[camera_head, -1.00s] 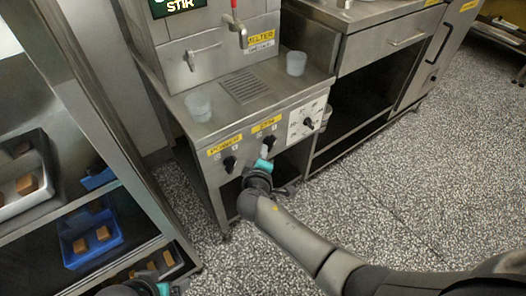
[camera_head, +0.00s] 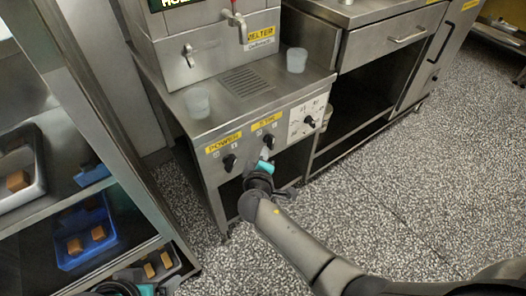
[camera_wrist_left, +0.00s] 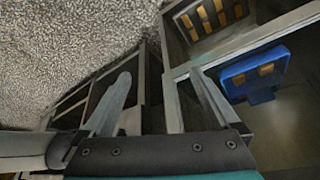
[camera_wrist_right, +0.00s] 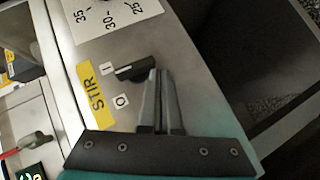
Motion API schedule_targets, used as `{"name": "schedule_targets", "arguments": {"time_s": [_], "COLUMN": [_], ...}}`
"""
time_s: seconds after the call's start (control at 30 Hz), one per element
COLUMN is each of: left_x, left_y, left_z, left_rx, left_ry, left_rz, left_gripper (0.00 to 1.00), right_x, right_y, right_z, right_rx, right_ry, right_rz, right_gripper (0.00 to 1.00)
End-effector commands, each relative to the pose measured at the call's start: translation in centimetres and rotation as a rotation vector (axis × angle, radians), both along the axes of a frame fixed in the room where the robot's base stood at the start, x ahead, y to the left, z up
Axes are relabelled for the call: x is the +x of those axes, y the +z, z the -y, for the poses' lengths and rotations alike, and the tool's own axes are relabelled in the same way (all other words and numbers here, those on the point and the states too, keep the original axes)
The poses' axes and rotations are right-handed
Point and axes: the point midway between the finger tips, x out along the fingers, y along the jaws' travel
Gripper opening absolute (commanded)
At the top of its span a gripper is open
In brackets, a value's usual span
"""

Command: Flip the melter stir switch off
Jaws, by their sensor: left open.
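The melter (camera_head: 215,45) stands on a steel cabinet whose front panel carries the black stir switch (camera_head: 268,141) under a yellow label. In the right wrist view the stir switch (camera_wrist_right: 135,73) sits beside the I and O marks, its marked end nearer the I; its exact setting is hard to tell. My right gripper (camera_head: 264,156) is at the panel just below the switch. In its wrist view the fingers (camera_wrist_right: 160,82) are together, tips against or just beside the switch, with nothing seen between them. My left gripper (camera_wrist_left: 150,100) is open and empty, low by the rack.
The power switch (camera_head: 229,162) is left of the stir switch and a white dial (camera_head: 307,121) is right of it. Two cups (camera_head: 197,103) stand on the cabinet top. A rack at left holds a blue tray (camera_head: 88,252) with brown blocks. The speckled floor is clear.

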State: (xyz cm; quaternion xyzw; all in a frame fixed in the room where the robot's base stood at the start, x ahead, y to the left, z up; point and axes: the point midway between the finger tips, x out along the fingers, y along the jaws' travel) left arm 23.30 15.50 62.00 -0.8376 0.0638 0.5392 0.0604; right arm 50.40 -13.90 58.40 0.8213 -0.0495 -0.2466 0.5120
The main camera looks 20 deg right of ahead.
Motion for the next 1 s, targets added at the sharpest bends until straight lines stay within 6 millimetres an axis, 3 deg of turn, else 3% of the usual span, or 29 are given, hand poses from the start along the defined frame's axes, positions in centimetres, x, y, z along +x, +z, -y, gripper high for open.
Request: {"name": "schedule_targets", "arguments": {"time_s": [0.43, 1.0], "left_x": [3.0, 3.3], "left_y": [-1.0, -0.9], "left_z": [3.1, 3.4], "left_rx": [-0.091, -0.101], "left_ry": [-0.05, -0.053], "left_rz": [0.217, 0.242], "left_gripper": [0.95, 0.95], "right_x": [0.2, 0.3], "right_y": [-1.3, -1.2], "right_z": [0.8, 0.8], "right_rx": [0.0, 0.0], "right_ry": [-0.001, 0.0], "right_rz": [0.0, 0.001], "right_gripper": [0.0, 0.0]}}
